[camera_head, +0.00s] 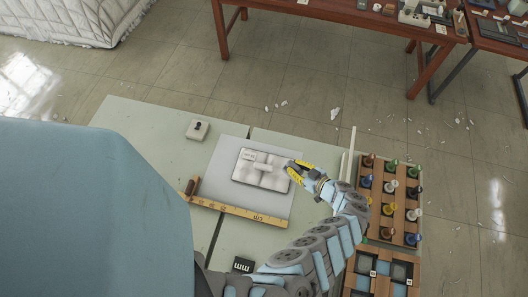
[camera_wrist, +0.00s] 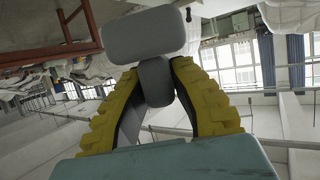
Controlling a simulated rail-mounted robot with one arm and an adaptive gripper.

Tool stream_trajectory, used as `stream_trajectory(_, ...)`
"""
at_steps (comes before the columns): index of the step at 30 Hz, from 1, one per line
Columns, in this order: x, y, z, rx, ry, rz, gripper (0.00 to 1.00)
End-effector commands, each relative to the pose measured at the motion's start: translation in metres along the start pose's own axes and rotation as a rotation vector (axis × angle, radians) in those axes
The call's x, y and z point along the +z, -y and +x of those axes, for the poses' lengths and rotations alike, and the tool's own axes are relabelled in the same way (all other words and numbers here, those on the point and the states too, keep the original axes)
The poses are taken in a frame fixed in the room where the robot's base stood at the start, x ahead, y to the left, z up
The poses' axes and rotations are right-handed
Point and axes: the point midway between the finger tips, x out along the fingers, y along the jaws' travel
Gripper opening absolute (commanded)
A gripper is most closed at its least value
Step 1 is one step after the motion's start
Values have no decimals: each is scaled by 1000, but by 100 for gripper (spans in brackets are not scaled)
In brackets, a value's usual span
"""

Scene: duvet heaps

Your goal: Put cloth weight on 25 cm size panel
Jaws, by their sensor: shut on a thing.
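My gripper (camera_head: 291,169) has yellow ribbed fingers and is at the right edge of a white quilted panel (camera_head: 244,176), pointing left in the head view. In the wrist view, my gripper (camera_wrist: 158,88) is shut on the cloth weight (camera_wrist: 145,35), a grey rounded block with a darker round stem between the fingers. The panel lies on a grey sheet on the table. A small pale bar (camera_head: 263,158) shows over the panel's middle; I cannot tell if it is the held weight. The panel's size marking is too small to read.
A wooden ruler (camera_head: 237,212) lies along the sheet's front edge. A pale block with a dark knob (camera_head: 198,129) stands at the back left. Wooden racks with coloured pegs (camera_head: 391,198) are right of my arm. The pale green table (camera_head: 140,125) is clear at left.

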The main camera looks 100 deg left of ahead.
Motion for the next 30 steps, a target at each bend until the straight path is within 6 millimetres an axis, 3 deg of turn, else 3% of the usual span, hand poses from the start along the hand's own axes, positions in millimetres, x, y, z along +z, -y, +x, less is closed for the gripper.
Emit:
stream_trajectory(26, -1, 17, 10, -63, -2, -26, 0)
stream_trajectory(30, -2, 29, 15, -110, -2, -45, 0)
